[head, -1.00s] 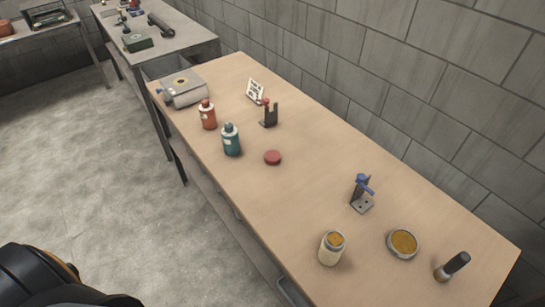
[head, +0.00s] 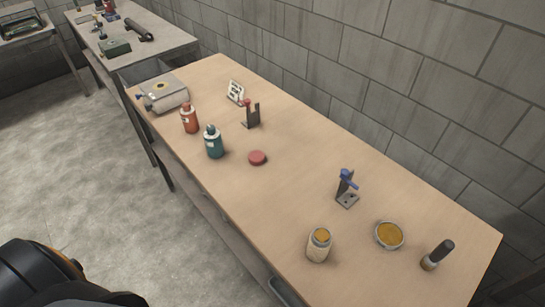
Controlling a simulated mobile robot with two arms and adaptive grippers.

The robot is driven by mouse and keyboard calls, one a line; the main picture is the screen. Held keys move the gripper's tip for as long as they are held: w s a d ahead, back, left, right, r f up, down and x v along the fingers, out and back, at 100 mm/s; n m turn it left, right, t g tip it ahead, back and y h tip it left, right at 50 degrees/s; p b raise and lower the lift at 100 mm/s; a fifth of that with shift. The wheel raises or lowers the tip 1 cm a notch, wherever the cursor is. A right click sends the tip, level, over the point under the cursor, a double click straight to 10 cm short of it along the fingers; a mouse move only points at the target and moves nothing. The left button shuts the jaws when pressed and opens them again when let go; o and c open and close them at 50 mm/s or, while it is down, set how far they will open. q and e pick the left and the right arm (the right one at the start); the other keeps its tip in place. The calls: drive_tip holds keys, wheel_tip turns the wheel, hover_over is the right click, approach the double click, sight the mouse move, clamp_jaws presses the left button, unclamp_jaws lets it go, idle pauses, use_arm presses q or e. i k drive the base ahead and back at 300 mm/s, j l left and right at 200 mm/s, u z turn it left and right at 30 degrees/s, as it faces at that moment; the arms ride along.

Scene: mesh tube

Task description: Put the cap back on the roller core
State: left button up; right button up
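A flat red round disc (head: 257,158), which looks like a cap, lies alone near the middle of the wooden bench (head: 290,185). I cannot clearly tell which thing is the roller core. A short cylinder with a dark upper part and lighter base (head: 438,255) stands tilted at the right end of the bench. A dark cylinder (head: 138,31) lies on the grey table behind. Neither of my grippers shows in the head view.
A grey box (head: 166,95), red bottle (head: 189,119), teal bottle (head: 213,142), white card (head: 236,92), dark bracket (head: 252,116), blue-topped bracket (head: 347,189), jar (head: 319,245) and amber-filled dish (head: 389,235) stand on the bench. A block wall (head: 400,100) runs behind it.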

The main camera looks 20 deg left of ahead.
sight(320, 240)
drive_tip(key=j+z, duration=0.7)
drive_tip(key=k+j+z, duration=0.1)
drive_tip(key=j+z, duration=0.15)
drive_tip(key=z, duration=0.15)
drive_tip(key=k+j, duration=0.15)
drive_tip(key=j, duration=0.25)
drive_tip(key=k+j+z, duration=0.1)
drive_tip(key=j, duration=0.3)
drive_tip(key=k+j+z, duration=0.1)
drive_tip(key=j, duration=0.3)
drive_tip(key=k+j, duration=0.25)
drive_tip(key=j, duration=0.15)
drive_tip(key=k+j+z, duration=0.1)
drive_tip(key=j, duration=0.3)
drive_tip(key=k, duration=0.05)
